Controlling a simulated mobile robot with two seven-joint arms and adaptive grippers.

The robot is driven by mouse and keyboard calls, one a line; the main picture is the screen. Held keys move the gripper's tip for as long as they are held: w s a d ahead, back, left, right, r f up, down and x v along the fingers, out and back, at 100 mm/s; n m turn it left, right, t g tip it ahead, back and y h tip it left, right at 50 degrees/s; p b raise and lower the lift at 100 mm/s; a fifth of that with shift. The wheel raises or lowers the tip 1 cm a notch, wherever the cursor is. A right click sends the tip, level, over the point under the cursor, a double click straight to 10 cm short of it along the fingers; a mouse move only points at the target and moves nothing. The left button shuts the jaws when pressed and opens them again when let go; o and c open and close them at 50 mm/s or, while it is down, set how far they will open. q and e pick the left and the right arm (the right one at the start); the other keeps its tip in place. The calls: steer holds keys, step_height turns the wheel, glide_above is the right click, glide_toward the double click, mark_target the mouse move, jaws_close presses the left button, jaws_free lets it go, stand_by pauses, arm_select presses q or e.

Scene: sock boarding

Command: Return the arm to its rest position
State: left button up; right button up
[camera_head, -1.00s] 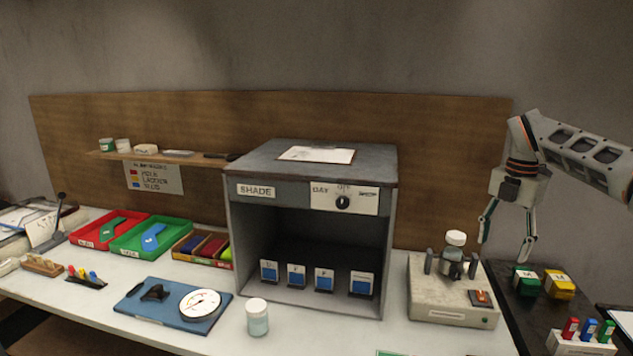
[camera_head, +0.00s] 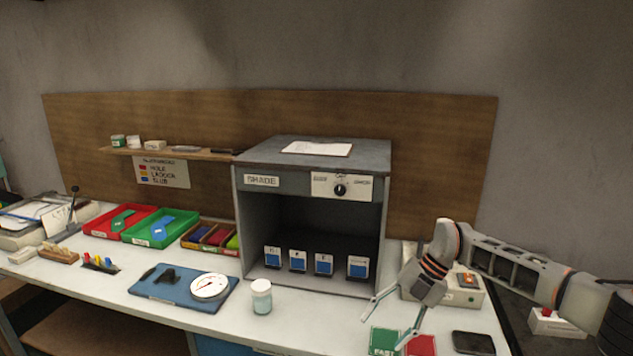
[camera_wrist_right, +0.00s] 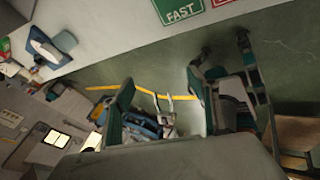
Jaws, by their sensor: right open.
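My right arm (camera_head: 510,262) comes in from the right in the head view, low across the right end of the bench. My right gripper (camera_head: 383,331) points down and left with its fingers spread. It holds nothing that I can see. It is near the bench's front edge, by the green FAST card (camera_head: 384,342) and the red card (camera_head: 421,345). In the right wrist view the FAST card (camera_wrist_right: 181,11) lies at the top edge, and the floor shows beyond the bench. My left gripper is not in view.
A grey shade cabinet (camera_head: 312,152) stands mid-bench, with a lidded jar (camera_head: 262,297) in front. My arm partly covers a pale device (camera_head: 466,292). A dark slab (camera_head: 473,342) lies right of the cards.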

steer(key=s+a+m+t+y, duration=0.3)
steer(key=s+a+y, duration=0.3)
steer(key=a, duration=0.5)
steer(key=s+a+m+t+y, duration=0.3)
steer(key=s+a+y, duration=0.3)
steer(key=a, duration=0.6)
steer(key=s+d+f+m+t+h, duration=0.3)
steer(key=d+f+m+t+h, duration=0.8)
steer(key=d+m, duration=0.4)
steer(key=s+d+f+m+g+h, duration=0.5)
steer(key=s+d+f, duration=0.8)
steer(key=s, duration=0.1)
steer(key=shift+s+d+f, duration=0.15)
steer(key=shift+s+d, duration=0.1)
steer(key=shift+s, duration=0.1)
